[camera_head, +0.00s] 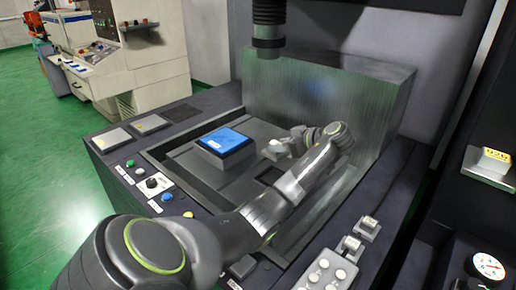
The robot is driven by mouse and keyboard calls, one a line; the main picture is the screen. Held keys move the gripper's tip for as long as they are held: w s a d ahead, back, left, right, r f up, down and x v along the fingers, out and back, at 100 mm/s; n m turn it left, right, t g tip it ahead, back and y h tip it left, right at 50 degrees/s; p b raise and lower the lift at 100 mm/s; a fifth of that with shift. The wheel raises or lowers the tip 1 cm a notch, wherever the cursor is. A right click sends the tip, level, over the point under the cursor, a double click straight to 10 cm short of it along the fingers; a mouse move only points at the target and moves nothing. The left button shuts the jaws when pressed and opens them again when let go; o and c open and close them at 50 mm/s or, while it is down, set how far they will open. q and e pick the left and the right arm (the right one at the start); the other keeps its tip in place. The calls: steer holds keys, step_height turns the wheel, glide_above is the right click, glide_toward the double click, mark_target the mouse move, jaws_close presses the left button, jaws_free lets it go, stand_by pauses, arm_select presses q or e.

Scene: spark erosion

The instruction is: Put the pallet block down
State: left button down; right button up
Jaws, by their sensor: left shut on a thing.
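My left arm comes in from the lower left and reaches over the machine's sunken work area. Its gripper (284,144) points left and is shut on a small pale piece, which I take to be the pallet block (275,148). The piece is small here and partly covered by the fingers. It is just right of a blue-topped block (227,141) on the grey machine table (193,166). I cannot tell whether the held piece touches the table. My right gripper is not in view.
A dark vertical machine head (268,35) hangs above the work area, before a grey metal wall (325,95). Two flat plates (112,138) (150,124) lie on the left rim. A yellow-labelled block (494,159) stands at the right. Knobs and buttons line the near rim.

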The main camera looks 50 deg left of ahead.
mark_target(281, 158)
arm_select(q)
steer(key=shift+a+f, duration=0.1)
steer(key=shift+f, duration=0.25)
step_height(281, 158, down, 4)
steer(key=shift+s+f+p, duration=0.1)
steer(key=shift+p, duration=0.8)
step_height(281, 158, down, 4)
steer(key=shift+f+p, duration=0.2)
steer(key=shift+p, duration=0.3)
steer(key=shift+f, duration=0.15)
steer(key=shift+f, duration=0.1)
steer(key=c, duration=0.9)
jaws_free()
